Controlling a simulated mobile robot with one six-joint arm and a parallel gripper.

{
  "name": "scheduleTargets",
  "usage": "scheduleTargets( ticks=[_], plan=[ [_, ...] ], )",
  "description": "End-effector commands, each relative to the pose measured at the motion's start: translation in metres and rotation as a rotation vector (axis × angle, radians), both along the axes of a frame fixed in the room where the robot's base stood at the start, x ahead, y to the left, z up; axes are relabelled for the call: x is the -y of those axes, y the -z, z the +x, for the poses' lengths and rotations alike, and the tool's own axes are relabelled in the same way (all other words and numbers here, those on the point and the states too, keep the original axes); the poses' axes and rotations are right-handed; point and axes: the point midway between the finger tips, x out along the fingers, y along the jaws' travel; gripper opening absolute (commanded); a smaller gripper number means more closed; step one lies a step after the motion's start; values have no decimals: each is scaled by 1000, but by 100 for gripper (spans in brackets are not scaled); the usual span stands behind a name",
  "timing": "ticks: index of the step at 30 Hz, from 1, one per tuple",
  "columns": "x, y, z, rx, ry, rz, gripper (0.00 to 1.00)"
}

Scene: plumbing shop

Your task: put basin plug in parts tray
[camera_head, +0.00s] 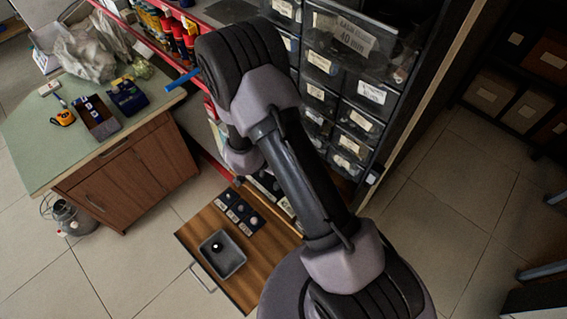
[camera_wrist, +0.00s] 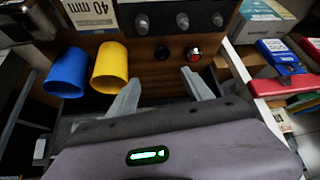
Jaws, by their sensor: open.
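Beyond the fingers, a black round piece (camera_wrist: 162,52) and a red round piece with a pale rim (camera_wrist: 194,54) sit against brown wood. I cannot tell whether either is the plug. My gripper is hidden in the head view.
Several small parts on dark cards (camera_head: 238,212) lie behind the tray. A drawer cabinet (camera_head: 345,95) stands behind my arm. A workbench (camera_head: 75,150) is at left. In the wrist view, a blue cup (camera_wrist: 66,73) and a yellow cup (camera_wrist: 110,66) stand left of the fingers.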

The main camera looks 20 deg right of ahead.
Motion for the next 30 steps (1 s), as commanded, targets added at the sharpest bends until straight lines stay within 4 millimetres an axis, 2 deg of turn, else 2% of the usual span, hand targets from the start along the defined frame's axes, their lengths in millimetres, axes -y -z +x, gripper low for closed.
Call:
scheduleTargets(
  ticks=[1, 3, 6, 13, 18, 20, 25, 26, 30],
  plan=[
    [7, 21, 4, 0, 4, 0, 59],
    [16, 37, 10, 1, 3, 0, 59],
    [25, 53, 17, 1, 1, 2, 59],
    [33, 71, 25, 1, 0, 3, 59],
    [43, 103, 37, 2, 2, 2, 59],
    [46, 108, 39, 2, 1, 2, 59],
    [46, 105, 40, 2, -1, 3, 59],
    [46, 105, 40, 2, -1, 3, 55],
    [46, 104, 40, 2, -1, 3, 28]
  ],
)
